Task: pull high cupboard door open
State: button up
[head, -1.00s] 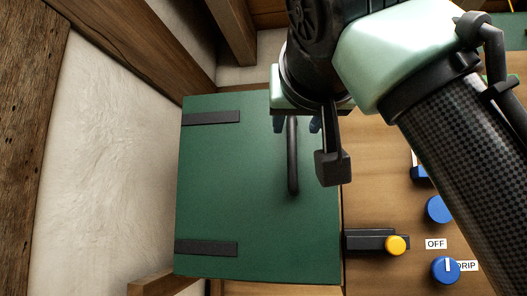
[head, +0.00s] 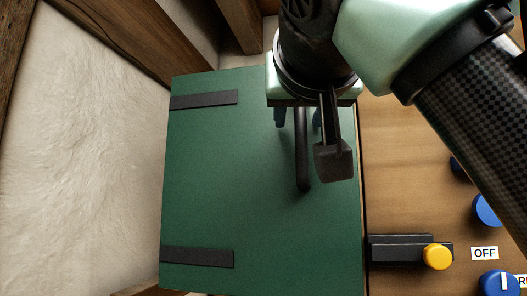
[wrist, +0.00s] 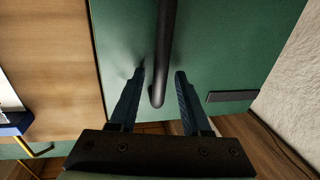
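The green cupboard door (head: 230,190) has black hinge straps on its left side and looks shut, or nearly so. Its black bar handle (head: 303,150) runs upright near the right edge. My gripper (head: 298,118) is at the upper part of the handle in the head view, partly hidden by my wrist. In the wrist view, my gripper's (wrist: 160,80) two dark blue fingers stand on either side of the handle (wrist: 163,60). A gap shows between the handle and each finger, so the gripper is open around it.
Right of the door is a wooden panel with a black latch-like block with a yellow knob (head: 438,257), blue knobs (head: 488,210) and an OFF label (head: 485,253). A pale rough wall (head: 90,150) and timber beams lie to the left.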

jog(key=shift+w, duration=0.1)
grip_shut()
dwell(1.1)
